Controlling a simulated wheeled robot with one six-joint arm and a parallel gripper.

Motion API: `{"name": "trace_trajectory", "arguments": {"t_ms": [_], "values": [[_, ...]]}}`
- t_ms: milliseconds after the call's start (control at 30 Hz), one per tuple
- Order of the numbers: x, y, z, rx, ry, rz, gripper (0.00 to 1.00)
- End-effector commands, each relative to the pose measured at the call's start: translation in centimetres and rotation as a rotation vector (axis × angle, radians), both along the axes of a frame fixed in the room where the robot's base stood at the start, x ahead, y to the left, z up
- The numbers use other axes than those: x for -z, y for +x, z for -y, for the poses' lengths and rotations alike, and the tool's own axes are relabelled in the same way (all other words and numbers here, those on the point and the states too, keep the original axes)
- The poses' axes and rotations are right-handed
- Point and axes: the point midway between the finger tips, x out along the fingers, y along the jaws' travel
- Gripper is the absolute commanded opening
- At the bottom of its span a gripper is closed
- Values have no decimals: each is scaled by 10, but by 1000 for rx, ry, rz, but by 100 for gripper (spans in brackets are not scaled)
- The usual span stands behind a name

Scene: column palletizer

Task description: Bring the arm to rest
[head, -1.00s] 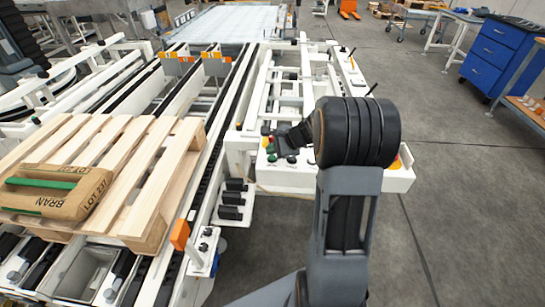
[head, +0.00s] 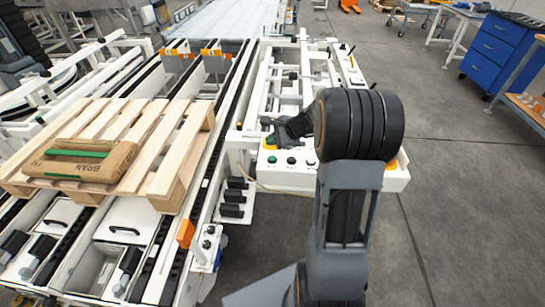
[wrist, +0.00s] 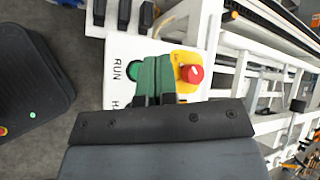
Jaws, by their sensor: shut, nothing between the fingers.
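My gripper (wrist: 153,80) shows in the wrist view as two green fingers shut together with nothing between them. In the head view, its dark end (head: 272,138) sits left of my arm's thick black joint, over the white control panel (head: 300,180). In the wrist view the fingers appear between a green button (wrist: 134,70) marked RUN and a red mushroom button (wrist: 192,74) on a yellow base. I cannot tell the gap between fingers and panel. My arm is folded up in front of the camera and hides part of the panel.
A wooden pallet (head: 185,160) with a brown BRAN bag (head: 115,165) lies on the conveyor at left. The white conveyor frame (head: 215,205) runs close to the panel. Blue drawers (head: 492,50) stand at far right. The grey floor (head: 460,220) at right is clear.

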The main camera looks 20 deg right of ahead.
Motion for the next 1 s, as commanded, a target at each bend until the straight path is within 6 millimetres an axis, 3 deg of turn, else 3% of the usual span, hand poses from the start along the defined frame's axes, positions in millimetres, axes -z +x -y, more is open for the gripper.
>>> {"name": "trace_trajectory", "arguments": {"t_ms": [567,667,733,1000], "values": [[4,-4,0,-55,-43,11,0],[22,-27,-3,-176,-124,-27,0],[22,-51,-9,-307,-214,-45,0],[-52,-154,-58,-984,-682,-15,0]]}}
